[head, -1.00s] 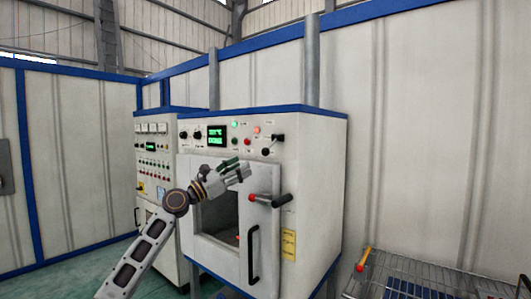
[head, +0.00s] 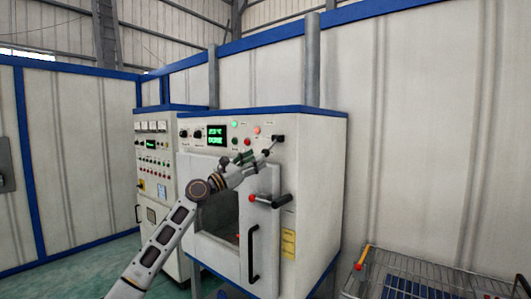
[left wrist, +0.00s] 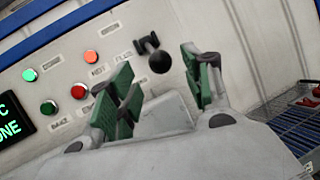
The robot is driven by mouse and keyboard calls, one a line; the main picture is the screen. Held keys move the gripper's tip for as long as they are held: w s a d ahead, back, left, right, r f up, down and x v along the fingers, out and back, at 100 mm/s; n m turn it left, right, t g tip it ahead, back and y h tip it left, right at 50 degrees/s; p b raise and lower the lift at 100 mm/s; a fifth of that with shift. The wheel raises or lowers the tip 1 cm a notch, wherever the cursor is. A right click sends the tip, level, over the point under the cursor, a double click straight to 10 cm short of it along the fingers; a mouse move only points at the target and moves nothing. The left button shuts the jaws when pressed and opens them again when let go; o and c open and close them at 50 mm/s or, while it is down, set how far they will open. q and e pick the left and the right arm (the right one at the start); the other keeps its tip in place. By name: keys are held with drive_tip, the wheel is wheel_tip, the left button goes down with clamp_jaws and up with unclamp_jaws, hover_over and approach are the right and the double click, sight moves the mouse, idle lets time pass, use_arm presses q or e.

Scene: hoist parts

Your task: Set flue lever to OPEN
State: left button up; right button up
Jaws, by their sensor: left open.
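The flue lever (head: 277,138) is a short black lever at the top right of the furnace's front panel. Its black ball knob (left wrist: 160,62) shows in the left wrist view, just below the dark pivot (left wrist: 147,43). My left gripper (head: 260,155) is in front of the panel, just below and left of the lever, and partly hides it in the head view. In the left wrist view its green-padded fingers are apart, with the knob beyond and roughly between their tips. I see nothing held. My right gripper is not in view.
The furnace door (head: 262,235) has a black handle, with a red-tipped latch lever (head: 270,200) sticking out below the panel. Green and red lamps and buttons (left wrist: 78,91) sit left of the lever. A wire rack cart (head: 430,275) stands at lower right.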

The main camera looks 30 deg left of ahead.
sight(265, 153)
use_arm(q)
drive_tip(key=shift+p+x, duration=0.65)
drive_tip(key=shift+x, duration=2.25)
clamp_jaws()
